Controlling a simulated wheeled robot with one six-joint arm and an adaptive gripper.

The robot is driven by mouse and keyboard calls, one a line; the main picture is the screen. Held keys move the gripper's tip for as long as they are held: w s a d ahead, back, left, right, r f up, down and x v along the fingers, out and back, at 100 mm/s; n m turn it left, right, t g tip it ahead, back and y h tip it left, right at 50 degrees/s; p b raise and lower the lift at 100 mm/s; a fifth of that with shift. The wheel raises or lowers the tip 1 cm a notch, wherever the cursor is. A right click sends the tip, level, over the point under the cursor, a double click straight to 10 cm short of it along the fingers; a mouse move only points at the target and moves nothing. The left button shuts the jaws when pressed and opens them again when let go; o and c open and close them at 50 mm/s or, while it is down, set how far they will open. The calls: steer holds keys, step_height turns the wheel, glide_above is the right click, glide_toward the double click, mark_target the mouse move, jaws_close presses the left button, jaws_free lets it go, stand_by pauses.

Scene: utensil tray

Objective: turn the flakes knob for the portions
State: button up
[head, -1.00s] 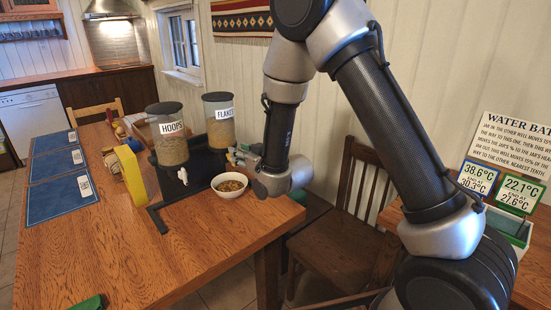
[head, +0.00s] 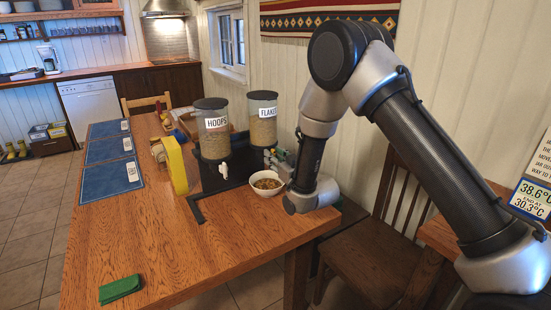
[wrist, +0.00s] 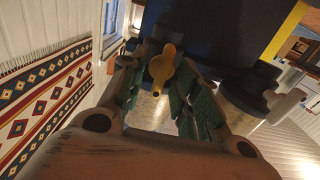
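The flakes dispenser (head: 263,125) stands at the back right of a black stand, its clear jar part filled. Its knob (wrist: 162,70) is yellow and shows in the wrist view, between the green-padded fingers of my gripper (wrist: 163,82). The fingers stand apart on both sides of the knob, and a gap shows at the left finger. Contact with the right finger is unclear. In the head view my gripper (head: 281,160) is by the front of the flakes dispenser, partly hidden by my wrist. A white bowl (head: 266,188) holding brown flakes sits below it.
The hoops dispenser (head: 213,130) stands left of the flakes one, with a white knob (head: 223,170) that also shows in the wrist view (wrist: 283,104).

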steer(key=shift+c, duration=0.3)
steer(key=c, duration=0.6)
